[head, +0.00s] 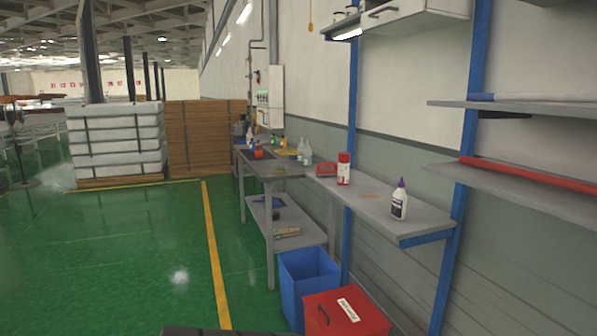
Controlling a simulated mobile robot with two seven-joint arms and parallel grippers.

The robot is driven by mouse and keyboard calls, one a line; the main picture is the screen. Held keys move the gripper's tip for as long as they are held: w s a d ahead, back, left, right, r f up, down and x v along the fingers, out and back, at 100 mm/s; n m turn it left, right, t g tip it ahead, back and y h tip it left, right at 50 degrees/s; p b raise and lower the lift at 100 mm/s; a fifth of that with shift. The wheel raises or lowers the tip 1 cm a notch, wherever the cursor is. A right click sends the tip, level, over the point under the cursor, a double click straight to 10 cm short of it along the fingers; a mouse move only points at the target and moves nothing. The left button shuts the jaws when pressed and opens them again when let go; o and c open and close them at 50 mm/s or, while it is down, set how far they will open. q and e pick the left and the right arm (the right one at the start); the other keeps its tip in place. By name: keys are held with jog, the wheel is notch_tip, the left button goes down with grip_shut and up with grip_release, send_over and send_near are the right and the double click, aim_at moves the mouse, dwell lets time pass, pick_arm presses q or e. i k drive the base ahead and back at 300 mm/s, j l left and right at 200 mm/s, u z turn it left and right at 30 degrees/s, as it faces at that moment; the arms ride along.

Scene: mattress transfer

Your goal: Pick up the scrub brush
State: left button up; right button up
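I cannot make out the scrub brush for certain. A long tan item (287,232) lies on the lower shelf of the grey workbench, too small to identify. A small flat brown-orange item (371,196) lies on the grey wall shelf at the right, and a small yellowish item (280,171) lies on the workbench top. Any of these could be a brush, but the view does not settle it. Neither of my grippers is in view.
The grey workbench (273,173) holds several bottles. The wall shelf (425,224) bears a red-and-white can (344,168) and a white bottle (399,200). A blue bin (306,276) and red box (347,312) stand below. Green floor (130,265) is open at left.

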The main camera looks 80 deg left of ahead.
aim_at(323, 172)
jog(key=u, duration=2.3)
jog(key=i+j+u, duration=0.1)
jog(key=j, duration=0.25)
jog(key=i+j+u, duration=0.1)
jog(key=j, duration=0.2)
jog(key=i+j, duration=0.2)
jog(key=j, duration=0.15)
jog(key=i+j+u, duration=0.15)
jog(key=j, duration=0.15)
jog(key=i+j+u, duration=0.15)
jog(key=i, duration=0.3)
jog(key=i+j+u, duration=0.1)
jog(key=i+j, duration=0.25)
jog(key=i+j+u, duration=0.15)
jog(key=i, duration=0.45)
jog(key=i+z, duration=0.3)
jog(key=i, duration=0.2)
jog(key=i+j+z, duration=0.1)
jog(key=i+z, duration=0.25)
jog(key=i+j+z, duration=0.3)
jog(key=i, duration=0.3)
jog(key=i+j+z, duration=0.1)
jog(key=i+z, duration=0.15)
jog(key=z, duration=0.2)
jog(key=i+j+z, duration=0.2)
jog(key=z, duration=0.25)
jog(key=i+j+z, duration=0.25)
jog(key=z, duration=0.2)
jog(key=i+j+z, duration=0.15)
jog(key=j+z, duration=0.25)
